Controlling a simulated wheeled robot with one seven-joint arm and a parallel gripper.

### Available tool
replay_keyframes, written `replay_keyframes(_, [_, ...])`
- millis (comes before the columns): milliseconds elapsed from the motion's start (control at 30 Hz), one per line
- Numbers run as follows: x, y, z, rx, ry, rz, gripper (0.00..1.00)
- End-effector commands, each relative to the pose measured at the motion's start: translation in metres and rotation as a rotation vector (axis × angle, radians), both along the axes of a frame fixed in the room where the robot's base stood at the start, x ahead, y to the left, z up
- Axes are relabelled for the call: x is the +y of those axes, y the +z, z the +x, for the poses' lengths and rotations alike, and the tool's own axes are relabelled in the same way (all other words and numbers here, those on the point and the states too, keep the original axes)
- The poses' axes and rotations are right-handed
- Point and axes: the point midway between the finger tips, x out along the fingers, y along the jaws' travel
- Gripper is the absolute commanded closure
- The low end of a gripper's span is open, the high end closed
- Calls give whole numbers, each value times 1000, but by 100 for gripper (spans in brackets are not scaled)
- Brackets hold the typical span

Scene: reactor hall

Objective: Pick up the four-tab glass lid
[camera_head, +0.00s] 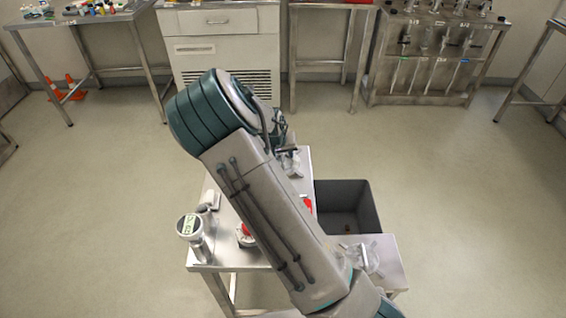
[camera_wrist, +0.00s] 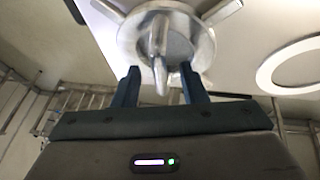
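In the wrist view a round, shiny, see-through lid (camera_wrist: 128,38) with tabs sticking out from its rim lies ahead of my gripper (camera_wrist: 160,72). An upright handle (camera_wrist: 159,50) stands at its middle. The two blue fingers are open and apart, one on each side of the handle's near end; I cannot tell whether they touch it. In the head view a clear piece (camera_head: 291,163) shows at the far end of the steel table, beside my arm, which hides my gripper. A second clear piece with projections (camera_head: 372,258) lies on the near right surface.
A white ring (camera_wrist: 266,74) shows in the wrist view. The floor around is clear.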

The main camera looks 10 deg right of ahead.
Motion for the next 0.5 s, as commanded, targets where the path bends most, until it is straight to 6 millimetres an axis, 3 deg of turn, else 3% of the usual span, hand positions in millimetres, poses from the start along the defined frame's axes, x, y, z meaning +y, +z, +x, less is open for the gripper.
replay_keyframes(67, [0,0,0,0,0,0,67])
replay_keyframes(200, [0,0,0,0,0,0,100])
replay_keyframes(500, [0,1,0,-1,0,0,100])
